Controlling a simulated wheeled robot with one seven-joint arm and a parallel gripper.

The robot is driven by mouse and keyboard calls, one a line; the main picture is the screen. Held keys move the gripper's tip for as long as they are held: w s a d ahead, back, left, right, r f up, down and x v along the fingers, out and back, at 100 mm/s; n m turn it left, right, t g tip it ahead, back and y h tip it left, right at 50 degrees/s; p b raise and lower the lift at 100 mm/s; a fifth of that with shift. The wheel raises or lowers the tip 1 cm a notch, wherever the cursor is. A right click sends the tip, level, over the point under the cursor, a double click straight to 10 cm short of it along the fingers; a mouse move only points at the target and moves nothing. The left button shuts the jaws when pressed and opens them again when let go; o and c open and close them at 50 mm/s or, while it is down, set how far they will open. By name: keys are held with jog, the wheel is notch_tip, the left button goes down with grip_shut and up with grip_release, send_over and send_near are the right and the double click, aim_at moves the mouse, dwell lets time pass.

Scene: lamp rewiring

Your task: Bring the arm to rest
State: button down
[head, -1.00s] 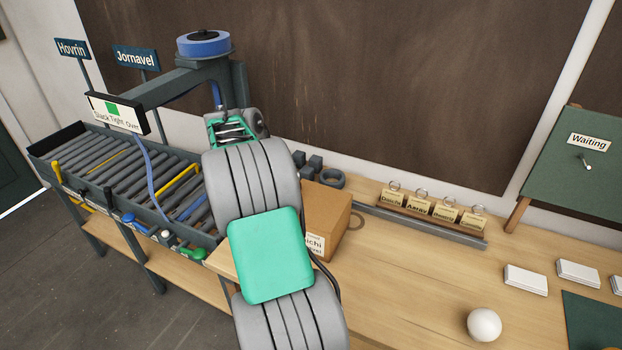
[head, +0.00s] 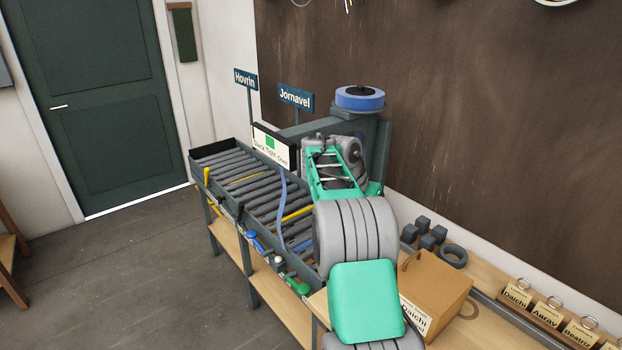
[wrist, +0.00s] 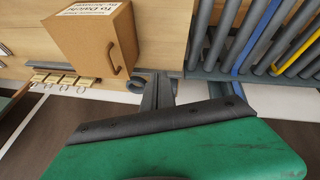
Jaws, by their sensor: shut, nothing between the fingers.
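My arm rises in the head view in front of the roller conveyor and the grey post. Its green and grey upper links (head: 338,168) cover part of the post. My gripper (wrist: 158,92) shows in the wrist view as dark grey fingers close together beyond a dark bar and a green housing. They are shut and hold nothing. In that view they point towards the bench edge, between the cardboard box and the rollers. I cannot make out the fingers in the head view.
The cardboard box (head: 432,290) stands on the bench close to my arm. The roller conveyor (head: 262,190) has yellow and blue rollers. A blue spool (head: 359,97) tops the post. Labelled tags (head: 549,312) stand at right. Floor before the green door (head: 105,100) is clear.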

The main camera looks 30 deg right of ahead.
jog(key=s+a+f+n+y, duration=0.25)
jog(key=a+f, duration=0.25)
jog(key=f, duration=0.5)
jog(key=s+a+f+n, duration=0.3)
jog(key=s+a+n, duration=0.1)
jog(key=a, duration=0.4)
jog(key=s+a+r+n+t+y+b, duration=0.1)
jog(key=s+a+r+n, duration=0.1)
jog(key=s+a, duration=0.55)
jog(key=s+a+r+n+t+y, duration=0.1)
jog(key=s+a+r+n, duration=0.3)
jog(key=a, duration=0.7)
jog(key=a+r+t+b, duration=0.1)
jog(key=a+r+t, duration=0.2)
jog(key=a+r, duration=0.2)
jog(key=shift+r+n, duration=0.35)
jog(key=shift+r, duration=0.6)
